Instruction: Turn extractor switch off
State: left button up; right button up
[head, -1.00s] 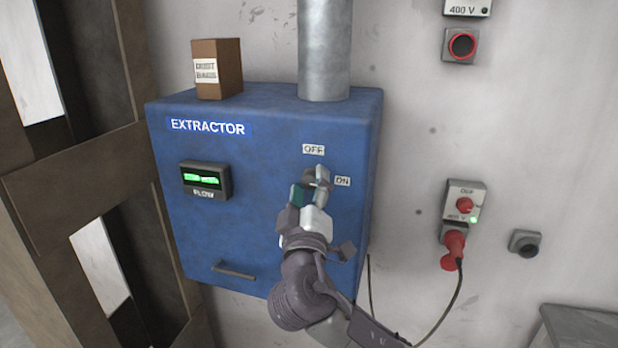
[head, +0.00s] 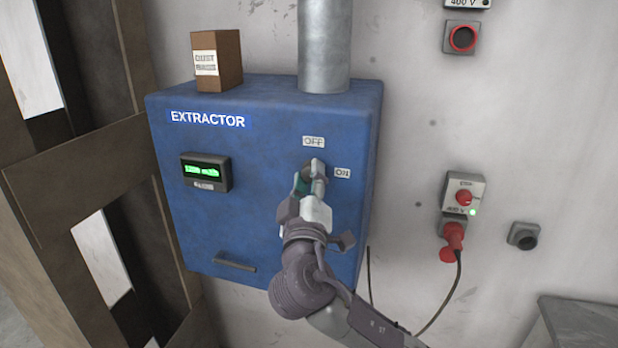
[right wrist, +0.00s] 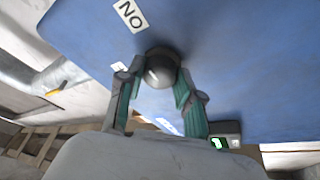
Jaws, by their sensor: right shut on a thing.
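The blue extractor box (head: 262,225) hangs on the wall, with an OFF label (head: 313,142) above its switch and an ON label (head: 342,173) to the right. The dark, rounded switch knob (head: 315,167) is partly covered by my right gripper (head: 311,183). In the right wrist view, the knob (right wrist: 162,66) sits between the two fingers of my right gripper (right wrist: 156,88), which is shut on it. I cannot tell which label the knob points at. The flow display (head: 205,172) is lit with green characters. My left gripper is not in view.
A brown box (head: 217,62) stands on top of the extractor, beside a grey duct pipe (head: 324,45). A wooden frame (head: 85,160) is at the left. Red plug and switch fittings (head: 458,225) with a cable are on the wall at the right.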

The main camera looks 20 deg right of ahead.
jog(key=n+y+p, duration=0.1)
jog(key=n+p, duration=0.2)
jog(key=n, duration=0.1)
jog(key=n+g+y+p, duration=0.1)
jog(key=n+p, duration=0.2)
jog(key=n+g+y+p, duration=0.1)
jog(key=n+p, duration=0.2)
jog(key=n, duration=0.1)
jog(key=shift+r+n+p, duration=0.3)
jog(key=shift+r+p, duration=0.05)
jog(key=shift+r, duration=0.05)
jog(key=n+g, duration=0.2)
jog(key=n, duration=0.1)
jog(key=shift+n, duration=0.4)
grip_shut()
jog(key=shift+n+g+h, duration=0.3)
jog(key=shift+n+g, duration=0.2)
jog(key=shift+n, duration=0.6)
jog(key=o, duration=1)
grip_release()
jog(key=shift+o, duration=0.6)
jog(key=shift+f, duration=0.15)
